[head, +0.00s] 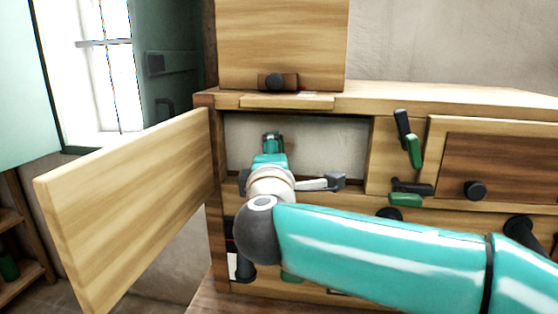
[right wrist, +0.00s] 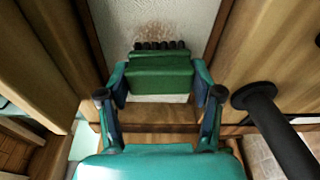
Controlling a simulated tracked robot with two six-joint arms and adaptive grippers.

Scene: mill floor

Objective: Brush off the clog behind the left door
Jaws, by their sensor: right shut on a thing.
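The left door (head: 130,205) is a pale wooden panel swung wide open to the left. Behind it is an opening with a pale grey back panel (head: 335,145). My right gripper (head: 272,145) reaches into this opening from the front. In the right wrist view my right gripper (right wrist: 160,78) is shut on a green brush (right wrist: 160,70) with a row of black bristles (right wrist: 160,45). The bristles are at the pale panel, just below a patch of brown specks, the clog (right wrist: 150,30); I cannot tell whether they touch it. My left gripper is not in view.
A closed right door (head: 505,165) with a black knob (head: 475,190) is at the right. Between the doors are black-and-green levers (head: 412,150). A black rod (right wrist: 275,120) is close to the right of my gripper.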

